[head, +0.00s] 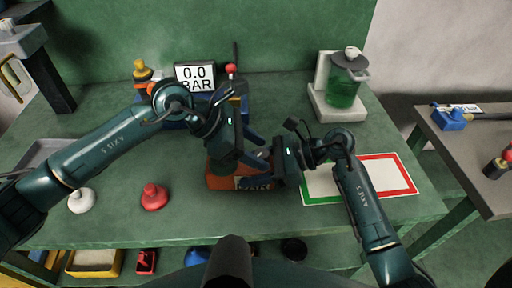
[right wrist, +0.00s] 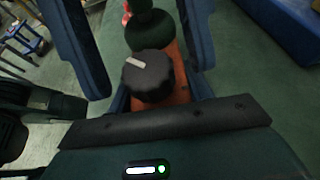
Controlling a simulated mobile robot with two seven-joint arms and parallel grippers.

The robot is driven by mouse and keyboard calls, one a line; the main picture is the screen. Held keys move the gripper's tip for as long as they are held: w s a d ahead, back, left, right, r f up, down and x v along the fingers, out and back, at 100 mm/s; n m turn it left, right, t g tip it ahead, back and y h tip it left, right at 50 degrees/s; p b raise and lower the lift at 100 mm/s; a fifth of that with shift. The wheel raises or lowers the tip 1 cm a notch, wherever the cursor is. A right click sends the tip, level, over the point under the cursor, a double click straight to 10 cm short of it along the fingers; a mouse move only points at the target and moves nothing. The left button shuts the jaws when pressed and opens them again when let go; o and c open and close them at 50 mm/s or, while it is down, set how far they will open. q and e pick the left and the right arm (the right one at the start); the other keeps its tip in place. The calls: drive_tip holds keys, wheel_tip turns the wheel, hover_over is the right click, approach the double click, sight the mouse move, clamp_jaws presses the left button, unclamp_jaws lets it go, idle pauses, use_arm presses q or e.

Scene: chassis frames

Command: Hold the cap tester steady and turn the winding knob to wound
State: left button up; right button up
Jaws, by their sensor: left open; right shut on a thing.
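The cap tester (head: 222,182) is an orange-red box on the bench, with a partly hidden label on its front. In the right wrist view its orange body (right wrist: 180,75) carries a black winding knob (right wrist: 150,78) with a pale pointer mark angled to the upper left. A rounded dark part stands beyond the knob. My right gripper (head: 262,170) comes from the right and is shut on the tester. My left gripper (head: 253,152) is open just above it. Dark blue fingers flank the knob in the right wrist view, apart from it. The arms hide much of the tester's top.
A display (head: 195,77) reading 0.0 BAR stands behind my left arm. A red mushroom-shaped piece (head: 153,197) and a white one (head: 81,201) stand at left. A red-and-green bordered mat (head: 400,159) lies right, below a green jug (head: 342,90).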

use_arm(q)
drive_tip(key=shift+f, duration=0.1)
drive_tip(key=shift+c, duration=0.4)
drive_tip(key=c, duration=0.9)
drive_tip(key=shift+w+d+m+g+y, duration=0.1)
drive_tip(key=shift+w+m+g+y, duration=0.1)
drive_tip(key=shift+m+g, duration=0.85)
drive_tip(key=shift+w+m+g+y, duration=0.1)
drive_tip(key=shift+m+g+y, duration=0.1)
drive_tip(key=shift+m+g, duration=0.85)
drive_tip(key=shift+t, duration=0.3)
drive_tip(key=o, duration=1)
drive_tip(key=v, duration=1.2)
